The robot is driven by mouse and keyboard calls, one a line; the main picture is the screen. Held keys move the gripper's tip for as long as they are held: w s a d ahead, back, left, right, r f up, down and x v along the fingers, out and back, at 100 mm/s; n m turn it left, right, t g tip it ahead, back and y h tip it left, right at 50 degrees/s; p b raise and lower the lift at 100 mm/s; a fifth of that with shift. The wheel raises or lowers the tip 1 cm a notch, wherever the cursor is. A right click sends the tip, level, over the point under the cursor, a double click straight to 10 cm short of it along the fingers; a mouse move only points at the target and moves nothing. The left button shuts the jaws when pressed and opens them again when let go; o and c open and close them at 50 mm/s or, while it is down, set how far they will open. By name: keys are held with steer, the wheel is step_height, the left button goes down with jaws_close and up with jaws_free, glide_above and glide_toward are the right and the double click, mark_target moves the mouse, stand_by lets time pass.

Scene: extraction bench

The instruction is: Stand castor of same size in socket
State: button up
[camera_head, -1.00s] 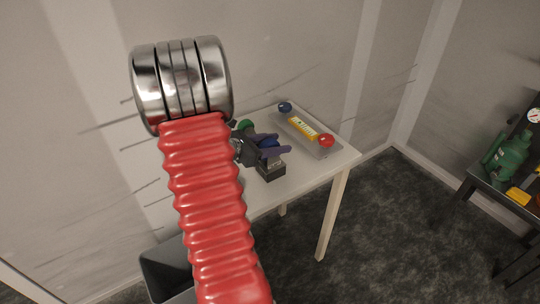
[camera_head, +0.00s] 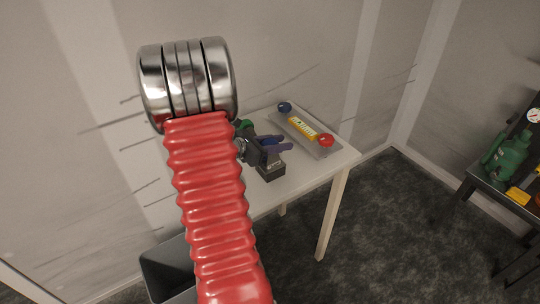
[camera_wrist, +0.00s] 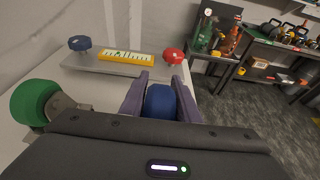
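My gripper (camera_head: 286,143) is over the white table, its two purple fingers pointing away from the wrist. In the wrist view a blue castor wheel (camera_wrist: 161,103) sits between the fingers and nearly fills the gap. I cannot tell whether they press on it, and its lower part is hidden. A dark block (camera_head: 270,171) stands on the table just below the gripper. A green castor (camera_wrist: 35,103) with a grey mount lies left of the gripper; part of it shows in the head view (camera_head: 246,124). No socket opening is clearly visible.
A grey board (camera_head: 318,149) at the table's back carries a blue knob (camera_head: 284,107), a yellow marked strip (camera_head: 302,127) and a red knob (camera_head: 326,140). A grey bin (camera_head: 165,271) stands below left. A tool bench with a green jack (camera_head: 507,157) stands right.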

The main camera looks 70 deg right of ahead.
jaws_close()
steer(key=shift+r, duration=0.1)
step_height(320, 180, up, 10)
stand_by(0.8)
stand_by(0.5)
